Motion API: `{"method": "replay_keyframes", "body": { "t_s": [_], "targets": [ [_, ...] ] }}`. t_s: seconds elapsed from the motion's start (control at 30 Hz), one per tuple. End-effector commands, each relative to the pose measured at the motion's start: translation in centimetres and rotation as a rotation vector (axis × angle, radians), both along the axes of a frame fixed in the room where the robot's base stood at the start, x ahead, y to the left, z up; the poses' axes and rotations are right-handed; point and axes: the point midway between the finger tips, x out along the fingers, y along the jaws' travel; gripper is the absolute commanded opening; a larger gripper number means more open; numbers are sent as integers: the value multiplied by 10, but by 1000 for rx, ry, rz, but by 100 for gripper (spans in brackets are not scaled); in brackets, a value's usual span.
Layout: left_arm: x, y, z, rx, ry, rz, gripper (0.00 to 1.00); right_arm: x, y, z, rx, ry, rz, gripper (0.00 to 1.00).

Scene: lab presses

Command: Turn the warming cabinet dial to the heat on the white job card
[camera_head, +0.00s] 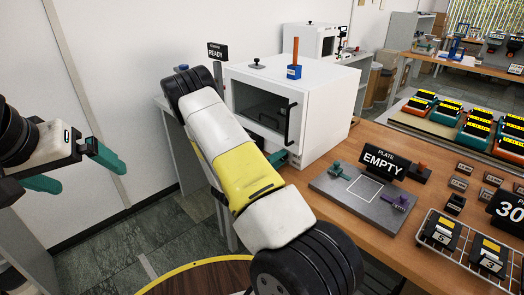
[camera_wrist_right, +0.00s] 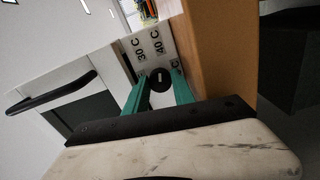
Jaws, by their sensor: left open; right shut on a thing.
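The white warming cabinet (camera_head: 328,115) stands at the left end of the wooden bench, its dark-windowed door closed. In the right wrist view its dial (camera_wrist_right: 159,77) is a black knob with a short white mark. "30 C" and "40 C" are printed beside the knob; other lettering is partly hidden by a finger. I cannot tell which heat the mark points to. My right gripper (camera_wrist_right: 158,90) is shut on the dial, a green finger on each side; my arm hides the dial in the head view. My left gripper (camera_head: 76,170) is open and empty, away from the cabinet. I cannot make out a white job card.
A grey plate (camera_head: 330,203) with an "EMPTY" sign (camera_head: 383,163) lies right of the cabinet. A wire rack (camera_head: 455,262) and a black sign reading "30" (camera_head: 508,212) are at the right. Orange and green presses (camera_head: 475,128) stand behind. Floor at the left is clear.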

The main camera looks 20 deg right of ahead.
Motion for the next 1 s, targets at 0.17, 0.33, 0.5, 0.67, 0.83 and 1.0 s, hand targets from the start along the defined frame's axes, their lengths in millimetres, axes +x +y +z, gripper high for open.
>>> {"method": "replay_keyframes", "body": {
  "t_s": [0.17,0.33,0.5,0.67,0.83,1.0],
  "targets": [
    [0,0,0,0,0,0,100,0,2,-2,44,-94,3,0],
    [0,0,0,0,0,0,100,0,2,-2,71,-156,3,0],
    [0,0,0,0,0,0,100,0,2,-2,83,-186,3,0],
    [0,0,0,0,0,0,100,0,2,-2,87,-195,3,0],
    [0,0,0,0,0,0,100,0,2,-2,87,-195,3,0],
    [0,0,0,0,0,0,100,0,2,-2,87,-195,3,38]
  ]
}}
